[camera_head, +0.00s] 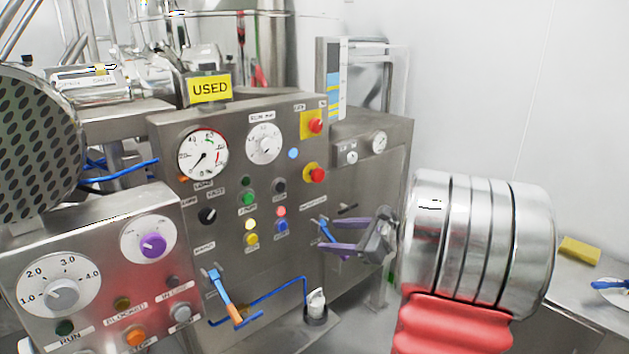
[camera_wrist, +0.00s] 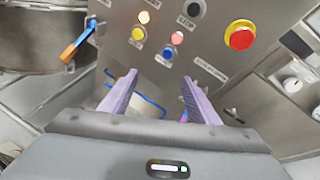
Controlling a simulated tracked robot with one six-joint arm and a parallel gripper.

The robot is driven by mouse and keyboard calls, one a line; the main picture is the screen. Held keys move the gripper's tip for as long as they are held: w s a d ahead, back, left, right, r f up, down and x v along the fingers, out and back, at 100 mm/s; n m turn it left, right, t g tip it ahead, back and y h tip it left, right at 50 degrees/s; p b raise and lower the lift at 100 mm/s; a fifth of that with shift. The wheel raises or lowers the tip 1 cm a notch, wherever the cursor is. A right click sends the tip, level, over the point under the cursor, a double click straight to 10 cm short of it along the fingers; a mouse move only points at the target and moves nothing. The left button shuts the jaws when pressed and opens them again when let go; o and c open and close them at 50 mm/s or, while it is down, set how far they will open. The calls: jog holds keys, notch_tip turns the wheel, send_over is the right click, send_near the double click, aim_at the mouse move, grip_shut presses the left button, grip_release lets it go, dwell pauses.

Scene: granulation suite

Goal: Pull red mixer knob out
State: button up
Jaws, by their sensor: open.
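Two red mushroom knobs on yellow plates sit at the right side of the steel panel (camera_head: 225,270) in the head view: an upper red knob (camera_head: 316,126) and a lower red knob (camera_head: 316,174). I cannot read which is labelled for the mixer. The wrist view shows one red knob (camera_wrist: 240,36) with a yellow collar, up and right of the fingers, apart from them. My gripper (camera_head: 328,236) has purple fingers, spread and empty, below the lower knob in the head view. Its fingers also show in the wrist view (camera_wrist: 158,78).
Yellow and blue buttons (camera_head: 281,227) sit left of the lower knob. A blue-orange lever (camera_head: 222,293) and a blue rod stick out below. A second control box (camera_head: 95,235) and a perforated drum (camera_head: 35,150) stand at left. A table with a yellow cloth (camera_head: 580,251) is at right.

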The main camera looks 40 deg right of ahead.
aim_at(320, 176)
jog(key=w+d+r+m+t+h, duration=0.1)
jog(key=d+r+m+t+h, duration=0.2)
jog(key=d+r+m, duration=0.5)
jog(key=shift+w+d+t, duration=0.2)
jog(key=shift+d+t, duration=0.55)
jog(key=shift+t, duration=0.05)
jog(key=shift+w, duration=0.1)
jog(key=w, duration=1.3)
jog(key=shift+w+a, duration=0.25)
jog(key=shift+w, duration=0.1)
